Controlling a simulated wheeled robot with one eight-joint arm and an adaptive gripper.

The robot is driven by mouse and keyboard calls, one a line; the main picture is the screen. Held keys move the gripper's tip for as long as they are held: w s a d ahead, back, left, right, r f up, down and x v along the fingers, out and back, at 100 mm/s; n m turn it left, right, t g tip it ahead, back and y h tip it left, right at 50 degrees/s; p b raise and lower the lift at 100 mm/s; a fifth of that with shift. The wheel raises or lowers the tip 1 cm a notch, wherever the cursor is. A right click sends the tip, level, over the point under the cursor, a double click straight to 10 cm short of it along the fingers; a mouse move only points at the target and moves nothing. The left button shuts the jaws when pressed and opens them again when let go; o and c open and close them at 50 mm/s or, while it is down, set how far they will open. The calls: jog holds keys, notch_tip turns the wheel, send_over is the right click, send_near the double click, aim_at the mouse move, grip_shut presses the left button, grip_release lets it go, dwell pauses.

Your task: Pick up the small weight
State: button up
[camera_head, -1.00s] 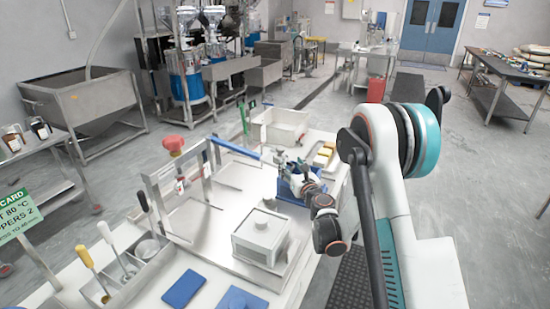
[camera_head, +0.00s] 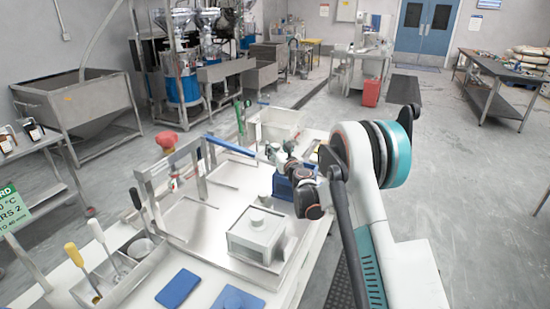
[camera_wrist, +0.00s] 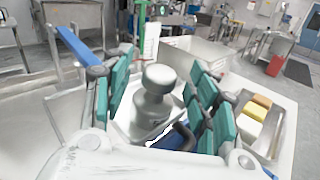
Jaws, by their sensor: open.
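In the wrist view, a grey metal weight (camera_wrist: 154,98) with a round knob on top stands upright between the two teal-padded fingers of my gripper (camera_wrist: 158,98). The fingers are open, one on each side of it, and I cannot tell whether either pad touches it. The weight's lower part is partly hidden by a dark curved bar and the gripper. In the head view my gripper (camera_head: 272,153) is small, at the far part of the workbench by a blue bin (camera_head: 285,187). I cannot make out the weight there.

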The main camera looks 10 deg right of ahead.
jog(key=shift+w+a, duration=0.15)
jog(key=shift+w, duration=0.95)
grip_shut()
